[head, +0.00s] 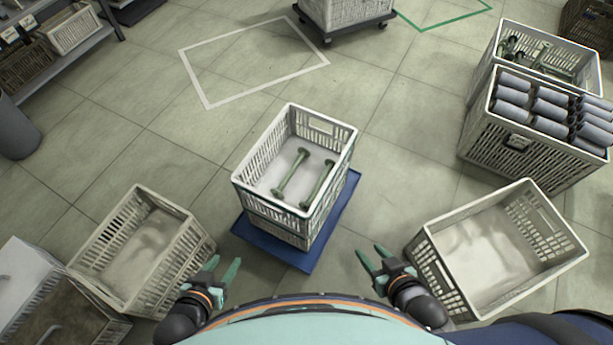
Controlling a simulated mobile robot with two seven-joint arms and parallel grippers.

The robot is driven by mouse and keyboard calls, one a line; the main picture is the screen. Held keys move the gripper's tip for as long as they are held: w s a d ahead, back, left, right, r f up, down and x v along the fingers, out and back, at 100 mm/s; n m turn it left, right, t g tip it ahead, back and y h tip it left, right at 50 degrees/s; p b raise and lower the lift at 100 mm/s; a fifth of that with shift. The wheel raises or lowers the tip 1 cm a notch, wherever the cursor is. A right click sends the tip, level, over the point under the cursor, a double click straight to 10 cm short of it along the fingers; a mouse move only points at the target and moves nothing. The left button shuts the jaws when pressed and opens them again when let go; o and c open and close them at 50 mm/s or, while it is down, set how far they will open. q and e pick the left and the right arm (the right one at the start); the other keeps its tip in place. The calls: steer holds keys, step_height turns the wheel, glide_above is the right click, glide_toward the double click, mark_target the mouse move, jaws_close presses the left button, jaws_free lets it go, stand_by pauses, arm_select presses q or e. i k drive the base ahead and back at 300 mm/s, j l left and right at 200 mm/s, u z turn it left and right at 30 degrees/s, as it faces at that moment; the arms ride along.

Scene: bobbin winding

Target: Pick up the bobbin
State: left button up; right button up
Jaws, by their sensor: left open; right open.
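Two green bobbins lie side by side in the white crate (290,229) at the centre. The left bobbin (291,173) and the right bobbin (318,184) both have bare thin shafts and flanged ends, and lie slanting across the crate floor. My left gripper (222,270) is open and empty, low at the left, between the central crate and the left crate. My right gripper (372,263) is open and empty, to the right of and nearer than the central crate. Neither gripper touches a bobbin.
The central crate stands on a blue base (335,217). Empty crates stand at the left (187,241) and right (440,281). A crate of grey wound bobbins (475,150) stands at the back right. The floor behind the central crate, with a white marked rectangle (207,95), is clear.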

mark_target(331, 163)
steer(key=i+j, duration=0.25)
steer(key=j, duration=0.2)
steer(key=i+j, duration=0.25)
steer(key=j, duration=0.15)
steer(key=z, duration=0.5)
steer(key=j+z, duration=0.15)
steer(key=z, duration=0.8)
steer(key=j+z, duration=0.15)
steer(key=z, duration=0.35)
steer(key=i, duration=0.05)
